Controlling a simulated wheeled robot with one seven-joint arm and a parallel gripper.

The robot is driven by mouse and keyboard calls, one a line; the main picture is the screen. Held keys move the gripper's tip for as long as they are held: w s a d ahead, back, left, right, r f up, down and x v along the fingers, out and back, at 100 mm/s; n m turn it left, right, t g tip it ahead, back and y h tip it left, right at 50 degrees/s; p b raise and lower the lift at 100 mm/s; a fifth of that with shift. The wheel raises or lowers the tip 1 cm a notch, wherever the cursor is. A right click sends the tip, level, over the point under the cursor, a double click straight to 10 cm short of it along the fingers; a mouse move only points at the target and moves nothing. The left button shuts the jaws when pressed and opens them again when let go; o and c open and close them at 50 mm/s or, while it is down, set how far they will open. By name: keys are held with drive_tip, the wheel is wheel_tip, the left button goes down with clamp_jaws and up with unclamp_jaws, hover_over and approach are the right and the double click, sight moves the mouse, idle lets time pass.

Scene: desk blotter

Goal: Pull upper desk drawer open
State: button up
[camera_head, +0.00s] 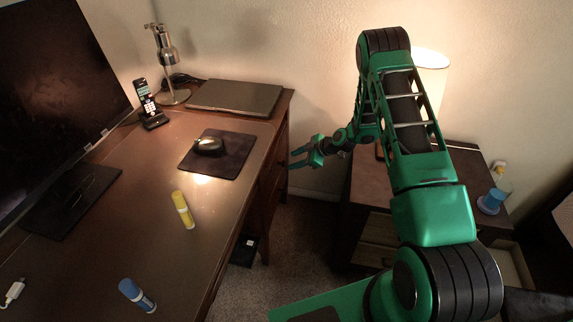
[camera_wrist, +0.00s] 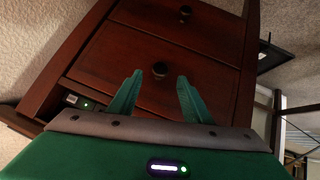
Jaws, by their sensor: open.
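The brown wooden desk (camera_head: 150,225) has drawer fronts (camera_head: 273,180) on its right end, seen edge-on in the head view. My gripper (camera_head: 296,157) is beside these fronts, fingers pointing at them. In the wrist view two reddish-brown drawer fronts show, each with a dark round knob. One knob (camera_wrist: 160,70) appears between the open fingertips of my gripper (camera_wrist: 160,77); I cannot tell whether they touch it. The other knob (camera_wrist: 185,12) is near the top edge of the picture. Both fronts look closed. Which is the upper drawer is unclear in this tilted view.
On the desk are a laptop (camera_head: 235,97), a mouse (camera_head: 208,146) on a dark pad, a lamp (camera_head: 168,60), a phone (camera_head: 149,105) and two markers. A nightstand (camera_head: 365,185) stands to the right. Carpet (camera_head: 285,260) lies between it and the desk.

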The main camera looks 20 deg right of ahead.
sight(285, 163)
drive_tip(key=shift+x, duration=2.7)
drive_tip(key=shift+c, duration=0.2)
clamp_jaws()
drive_tip(key=shift+s, duration=0.15)
